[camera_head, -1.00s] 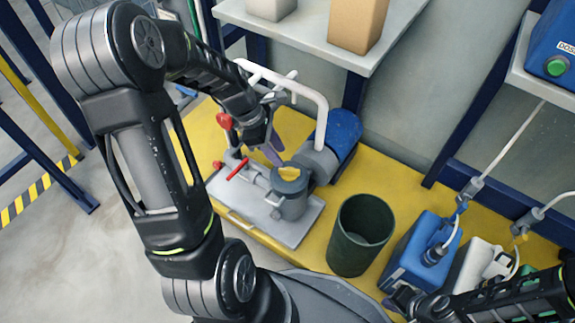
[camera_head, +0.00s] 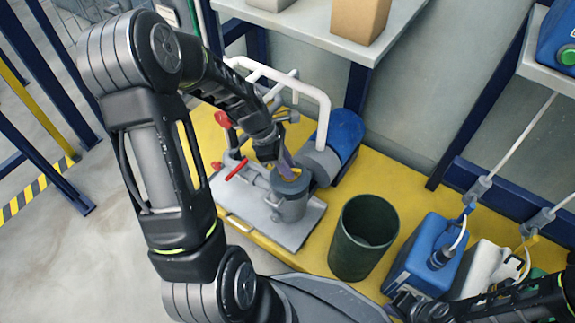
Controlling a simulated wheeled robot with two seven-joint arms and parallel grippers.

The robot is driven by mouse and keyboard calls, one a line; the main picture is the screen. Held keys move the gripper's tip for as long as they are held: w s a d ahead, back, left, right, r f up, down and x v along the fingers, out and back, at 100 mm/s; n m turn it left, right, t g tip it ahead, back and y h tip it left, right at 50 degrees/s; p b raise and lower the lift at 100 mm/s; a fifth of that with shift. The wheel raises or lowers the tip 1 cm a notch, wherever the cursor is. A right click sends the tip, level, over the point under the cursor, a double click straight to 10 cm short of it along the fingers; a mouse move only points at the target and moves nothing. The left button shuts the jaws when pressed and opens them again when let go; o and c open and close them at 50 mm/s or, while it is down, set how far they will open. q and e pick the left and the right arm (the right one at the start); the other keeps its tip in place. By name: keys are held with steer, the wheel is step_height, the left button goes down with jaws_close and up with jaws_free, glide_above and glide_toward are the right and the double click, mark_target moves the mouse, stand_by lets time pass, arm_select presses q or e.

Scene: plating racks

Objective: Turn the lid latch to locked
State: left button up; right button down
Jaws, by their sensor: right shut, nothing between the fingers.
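No part is clearly recognisable as the lid latch. A grey cylindrical pot (camera_head: 291,207) with a yellowish ring at its top stands on a grey plate (camera_head: 290,238). My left gripper (camera_head: 285,163) is just above the pot's top, with a thin purple piece at its tip. Its fingers are too small and covered to show whether they are open, or whether the purple piece is held. My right gripper (camera_head: 401,304) is at the bottom right, shut and empty, in front of the blue jerrycan.
A red lever (camera_head: 237,169) and red knob (camera_head: 222,119) sit left of the pot. A white pipe (camera_head: 322,115) and blue motor (camera_head: 346,138) stand behind. A dark green bin (camera_head: 347,254), blue jerrycan (camera_head: 408,275) and white jerrycan (camera_head: 476,269) stand to the right.

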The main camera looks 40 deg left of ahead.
arm_select(q)
jaws_close()
stand_by(0.4)
steer(key=m+p, duration=0.1)
steer(key=m+g+p, duration=0.1)
steer(key=shift+r+m+p, duration=0.2)
steer(key=shift+m+p, duration=0.1)
steer(key=shift+p, duration=0.1)
steer(key=shift+w+m+g+p, duration=0.1)
steer(key=shift+m+g+p, duration=0.3)
steer(key=shift+m+p, duration=0.5)
steer(key=shift+a+f+m+g, duration=0.15)
steer(key=shift+m+g, duration=0.15)
steer(key=shift+m, duration=0.4)
steer(key=shift+o, duration=1.6)
jaws_free()
